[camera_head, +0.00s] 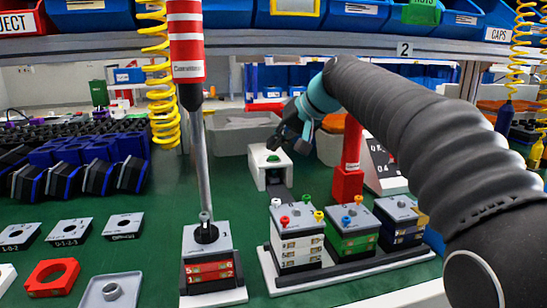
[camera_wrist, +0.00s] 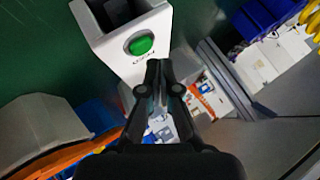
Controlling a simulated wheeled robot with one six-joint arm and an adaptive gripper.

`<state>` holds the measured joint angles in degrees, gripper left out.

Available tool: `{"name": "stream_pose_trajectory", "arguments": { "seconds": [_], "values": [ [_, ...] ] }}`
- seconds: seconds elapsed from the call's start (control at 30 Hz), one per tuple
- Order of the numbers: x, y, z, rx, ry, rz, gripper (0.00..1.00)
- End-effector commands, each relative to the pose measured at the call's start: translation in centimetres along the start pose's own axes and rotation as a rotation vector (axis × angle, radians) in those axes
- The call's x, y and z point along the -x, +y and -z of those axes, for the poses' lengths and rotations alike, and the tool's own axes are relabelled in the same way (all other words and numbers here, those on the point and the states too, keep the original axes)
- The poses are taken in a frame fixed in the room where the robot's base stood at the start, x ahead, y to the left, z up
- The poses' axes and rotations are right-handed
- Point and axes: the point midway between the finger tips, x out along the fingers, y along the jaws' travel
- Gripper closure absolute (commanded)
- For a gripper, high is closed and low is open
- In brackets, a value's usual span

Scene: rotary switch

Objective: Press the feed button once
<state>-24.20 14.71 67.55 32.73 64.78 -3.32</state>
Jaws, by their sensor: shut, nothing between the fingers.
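The feed button is a green oval button (camera_wrist: 141,45) on the top face of a white box (camera_wrist: 112,42). In the head view the button (camera_head: 273,158) sits on the white feeder box (camera_head: 259,172) at the middle of the green table. My gripper (camera_wrist: 158,64) is shut and empty, with its fingertips beside the button's lower right in the wrist view. In the head view my gripper (camera_head: 279,144) is just above the feeder box, near the button. I cannot tell whether the fingertips touch the box.
A red and white screwdriver tool (camera_head: 186,40) hangs left of the feeder over a switch block. A rack with several coloured switch blocks (camera_head: 297,240) stands in front. A red post (camera_head: 347,185) stands just right of the feeder. A grey bin (camera_head: 240,133) lies behind.

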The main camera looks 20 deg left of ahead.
Motion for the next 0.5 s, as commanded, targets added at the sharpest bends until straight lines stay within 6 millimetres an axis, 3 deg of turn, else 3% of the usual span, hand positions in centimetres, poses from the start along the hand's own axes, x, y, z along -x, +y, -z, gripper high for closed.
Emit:
{"name": "stream_pose_trajectory", "arguments": {
  "seconds": [0.5],
  "values": [
    [-0.58,0.44,-0.44,0.0,0.0,0.0,1.0]
  ]
}}
